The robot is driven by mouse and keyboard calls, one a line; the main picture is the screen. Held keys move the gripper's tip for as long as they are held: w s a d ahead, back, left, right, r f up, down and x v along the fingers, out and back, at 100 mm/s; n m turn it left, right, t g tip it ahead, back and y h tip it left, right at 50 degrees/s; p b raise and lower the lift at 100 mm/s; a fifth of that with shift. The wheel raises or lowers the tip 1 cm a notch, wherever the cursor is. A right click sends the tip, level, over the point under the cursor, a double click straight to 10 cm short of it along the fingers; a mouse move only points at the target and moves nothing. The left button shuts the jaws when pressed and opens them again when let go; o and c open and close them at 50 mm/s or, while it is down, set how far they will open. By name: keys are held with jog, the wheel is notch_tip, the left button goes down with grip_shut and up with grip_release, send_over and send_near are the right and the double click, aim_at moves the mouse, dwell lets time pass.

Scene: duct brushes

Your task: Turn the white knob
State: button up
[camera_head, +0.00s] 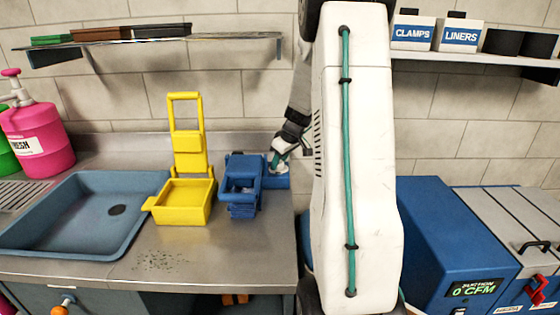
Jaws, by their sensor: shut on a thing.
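My gripper (279,160) is at the back of the counter, just right of the blue wringer bucket and above a low blue block (276,181). It points down and is shut on a small pale thing that looks like the white knob. The grip is small in view and partly hidden by the fingers, so I cannot tell the knob's angle. The white bulk of my own arm covers the area to the right.
The blue wringer bucket (240,187) stands close to the left of my gripper. A yellow wringer bucket (183,202) and a blue-grey sink (75,215) are farther left. A blue suction machine (450,250) is at the right. The front counter is clear except for dark crumbs (160,261).

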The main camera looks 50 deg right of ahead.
jog(key=shift+r+m, duration=0.1)
jog(key=shift+m, duration=0.5)
jog(key=shift+h, duration=0.3)
jog(key=o, duration=1)
jog(key=v, duration=0.7)
jog(key=shift+r, duration=0.35)
jog(key=shift+s+m, duration=0.15)
jog(key=shift+m, duration=0.15)
